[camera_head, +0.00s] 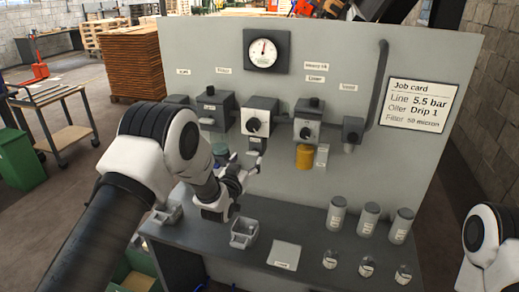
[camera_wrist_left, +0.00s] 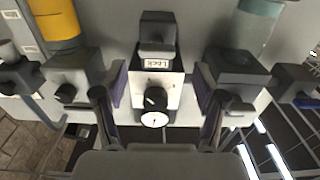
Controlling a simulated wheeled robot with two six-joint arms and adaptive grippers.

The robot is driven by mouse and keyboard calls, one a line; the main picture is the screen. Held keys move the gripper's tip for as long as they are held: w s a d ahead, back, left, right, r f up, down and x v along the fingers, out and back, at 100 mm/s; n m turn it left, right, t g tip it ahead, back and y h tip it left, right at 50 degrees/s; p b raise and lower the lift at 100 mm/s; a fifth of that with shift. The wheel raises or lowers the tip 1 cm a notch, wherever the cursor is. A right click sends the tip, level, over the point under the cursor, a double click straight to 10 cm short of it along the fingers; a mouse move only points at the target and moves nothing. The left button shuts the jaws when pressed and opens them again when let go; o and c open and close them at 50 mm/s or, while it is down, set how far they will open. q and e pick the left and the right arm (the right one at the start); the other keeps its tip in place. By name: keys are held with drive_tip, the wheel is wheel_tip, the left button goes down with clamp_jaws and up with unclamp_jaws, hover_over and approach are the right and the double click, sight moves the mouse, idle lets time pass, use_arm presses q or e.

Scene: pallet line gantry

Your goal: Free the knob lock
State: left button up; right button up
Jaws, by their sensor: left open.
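The middle regulator block (camera_head: 261,117) stands out from the grey panel, with a dark knob (camera_head: 253,125) on its pale front. Under it sits a small grey lock part (camera_head: 257,145). In the left wrist view, which looks upside down, the grey lock part (camera_wrist_left: 157,30) is at top centre with a label (camera_wrist_left: 158,63) that seems to read "Lock". My left gripper (camera_head: 250,168) is open just below and in front of this block. In the left wrist view its fingertips (camera_wrist_left: 160,88) frame the block on both sides, with nothing clearly held. My right gripper is out of view.
A yellow bowl (camera_head: 304,156) hangs to the right and a teal bowl (camera_head: 219,151) to the left, near my left gripper. A gauge (camera_head: 263,52) is above.

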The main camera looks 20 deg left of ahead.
sight(254, 153)
use_arm(q)
drive_tip(key=w, duration=0.1)
drive_tip(key=w+p, duration=0.1)
drive_tip(key=w, duration=0.2)
drive_tip(key=shift+w+d, duration=0.25)
drive_tip(key=shift+w, duration=0.1)
drive_tip(key=shift+w+d+r, duration=0.1)
drive_tip(key=shift+w+d, duration=0.2)
drive_tip(key=shift+d, duration=0.05)
drive_tip(key=shift+a, duration=0.5)
drive_tip(key=c, duration=1.1)
drive_tip(key=shift+d, duration=0.2)
drive_tip(key=shift+c, duration=0.3)
